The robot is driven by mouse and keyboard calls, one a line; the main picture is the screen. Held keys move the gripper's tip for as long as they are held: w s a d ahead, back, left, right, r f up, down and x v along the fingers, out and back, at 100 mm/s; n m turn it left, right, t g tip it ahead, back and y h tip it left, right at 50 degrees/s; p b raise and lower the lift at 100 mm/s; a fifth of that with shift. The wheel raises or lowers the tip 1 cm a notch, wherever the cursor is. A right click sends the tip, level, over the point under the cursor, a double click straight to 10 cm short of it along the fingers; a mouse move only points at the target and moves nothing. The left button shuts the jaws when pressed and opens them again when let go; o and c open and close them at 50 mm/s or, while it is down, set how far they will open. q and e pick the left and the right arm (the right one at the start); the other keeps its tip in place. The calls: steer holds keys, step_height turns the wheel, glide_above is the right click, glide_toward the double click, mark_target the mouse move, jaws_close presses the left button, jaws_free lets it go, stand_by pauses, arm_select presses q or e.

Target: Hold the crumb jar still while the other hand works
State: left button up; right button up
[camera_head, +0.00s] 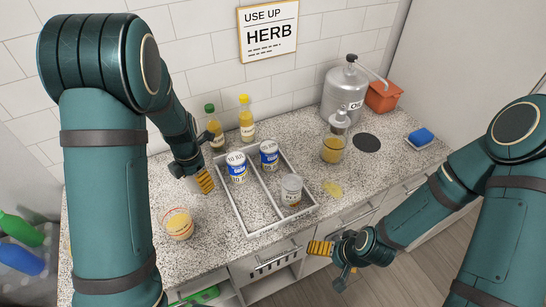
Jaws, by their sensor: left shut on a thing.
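A small clear jar with a grey lid and a label (291,192) stands upright in the right front part of the white divided tray (245,227). Its label is too small to read, so I cannot tell for sure that it is the crumb jar. My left gripper (203,182) is left of the tray, apart from this jar. My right gripper (332,262) is open and empty, in front of the counter's front edge.
Two blue-and-white cans (236,167) stand in the tray. A glass with orange contents (178,223) is at the front left. Behind are two bottles (246,118); to the right are a dispenser bottle (334,142), metal canister (345,95), orange box (383,97) and blue sponge (421,136).

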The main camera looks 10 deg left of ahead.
arm_select(q)
steer(key=shift+w+f, duration=0.25)
steer(key=shift+f, duration=0.15)
glide_above(205, 199)
steer(key=s, duration=0.1)
steer(key=f, duration=0.3)
steer(key=f+b, duration=0.1)
steer(key=f, duration=0.1)
steer(key=shift+s+d+f, duration=0.15)
steer(key=shift+d+f, duration=0.1)
steer(key=shift+d, duration=0.1)
steer(key=shift+f, duration=2.3)
steer(key=shift+r, duration=0.1)
steer(key=o, duration=1.3)
